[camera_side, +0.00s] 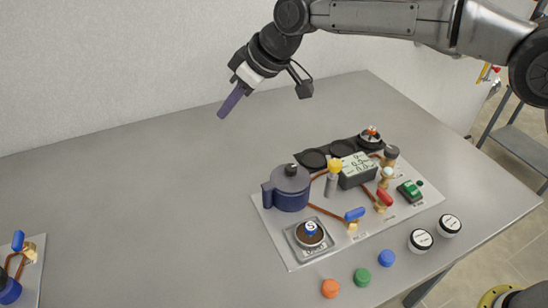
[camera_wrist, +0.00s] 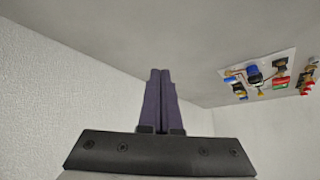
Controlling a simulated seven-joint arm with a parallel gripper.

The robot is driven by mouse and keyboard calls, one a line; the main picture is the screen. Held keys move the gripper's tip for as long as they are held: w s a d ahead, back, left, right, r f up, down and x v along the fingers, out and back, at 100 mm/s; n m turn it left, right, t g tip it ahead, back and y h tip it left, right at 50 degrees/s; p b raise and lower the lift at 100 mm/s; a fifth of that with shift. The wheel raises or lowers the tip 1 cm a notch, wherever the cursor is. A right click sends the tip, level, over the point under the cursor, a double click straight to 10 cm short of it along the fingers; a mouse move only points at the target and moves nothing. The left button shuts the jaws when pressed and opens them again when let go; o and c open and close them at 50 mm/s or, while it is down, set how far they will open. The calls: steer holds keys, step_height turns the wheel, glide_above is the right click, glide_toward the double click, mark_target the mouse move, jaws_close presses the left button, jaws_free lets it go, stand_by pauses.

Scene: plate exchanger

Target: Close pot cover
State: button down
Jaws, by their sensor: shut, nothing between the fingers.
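A dark blue pot (camera_side: 290,195) with a side handle stands on the left part of a light board. My gripper (camera_side: 222,114) is high above the table, to the left of and behind the pot, apart from everything. Its purple fingers point down and left and are shut and empty. In the wrist view the shut fingers (camera_wrist: 160,75) stand in the middle, and the board with its parts is small at the upper right.
The board (camera_side: 280,240) carries black round plates (camera_side: 312,158), a dark display box (camera_side: 357,170), valves with blue and red handles, and a square fixture (camera_side: 309,234). Coloured caps and white-topped jars (camera_side: 421,240) lie in front.

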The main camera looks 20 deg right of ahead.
mark_target(278, 169)
steer(key=d+m+g+h, duration=0.1)
steer(key=d+m+h, duration=0.2)
steer(key=d, duration=0.6)
step_height(278, 169, down, 16)
steer(key=s, duration=0.1)
steer(key=shift+s+r+g, duration=0.15)
steer(key=shift+r+g, duration=0.1)
steer(key=shift+g, duration=0.05)
steer(key=shift+a, duration=0.1)
steer(key=shift+s+d+f, duration=0.2)
steer(key=shift+s+d, duration=0.15)
steer(key=shift+s, duration=0.2)
